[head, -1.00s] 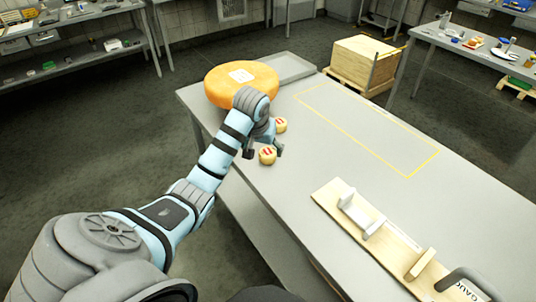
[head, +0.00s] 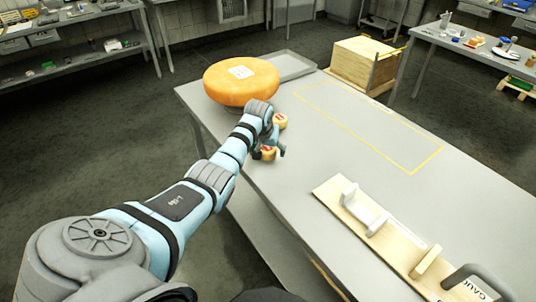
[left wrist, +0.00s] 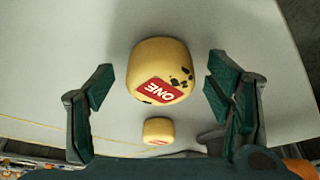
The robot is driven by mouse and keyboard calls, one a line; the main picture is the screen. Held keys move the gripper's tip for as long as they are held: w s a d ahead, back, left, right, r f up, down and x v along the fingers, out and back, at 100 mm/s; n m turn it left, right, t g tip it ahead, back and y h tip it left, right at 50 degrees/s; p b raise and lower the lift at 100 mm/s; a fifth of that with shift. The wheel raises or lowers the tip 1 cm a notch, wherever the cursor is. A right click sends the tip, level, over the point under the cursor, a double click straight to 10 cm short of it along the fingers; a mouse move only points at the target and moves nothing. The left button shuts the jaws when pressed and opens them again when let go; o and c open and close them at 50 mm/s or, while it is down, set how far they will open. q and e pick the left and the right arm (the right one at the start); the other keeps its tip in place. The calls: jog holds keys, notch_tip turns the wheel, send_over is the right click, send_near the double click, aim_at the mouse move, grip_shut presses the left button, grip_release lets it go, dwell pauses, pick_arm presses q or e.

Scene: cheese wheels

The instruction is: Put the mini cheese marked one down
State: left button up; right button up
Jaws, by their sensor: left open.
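The mini cheese marked one (left wrist: 161,70) is a small yellow round with a red label reading ONE. It also shows in the head view (head: 268,153), near the table's left edge, where it appears to rest on the table. My left gripper (left wrist: 160,85) is open around it, one finger on each side, with visible gaps between fingers and cheese. In the head view the left gripper (head: 269,151) partly hides this cheese. A second mini cheese (head: 280,121) stands just beyond, smaller in the left wrist view (left wrist: 158,131); its marking is unreadable. My right gripper is not in view.
The large orange cheese wheel (head: 241,82) stands at the table's far left corner, with a grey tray (head: 291,66) beside it. A yellow outlined rectangle (head: 404,149) on the table is empty. A wooden board with a gauge (head: 383,224) lies at the front right.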

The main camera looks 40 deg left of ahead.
aim_at(267, 148)
pick_arm(q)
jog(key=shift+r, duration=0.1)
jog(key=c, duration=1.4)
pick_arm(e)
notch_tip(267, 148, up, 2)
jog(key=shift+p, duration=0.95)
pick_arm(q)
notch_tip(267, 148, up, 20)
jog(key=shift+r, duration=0.1)
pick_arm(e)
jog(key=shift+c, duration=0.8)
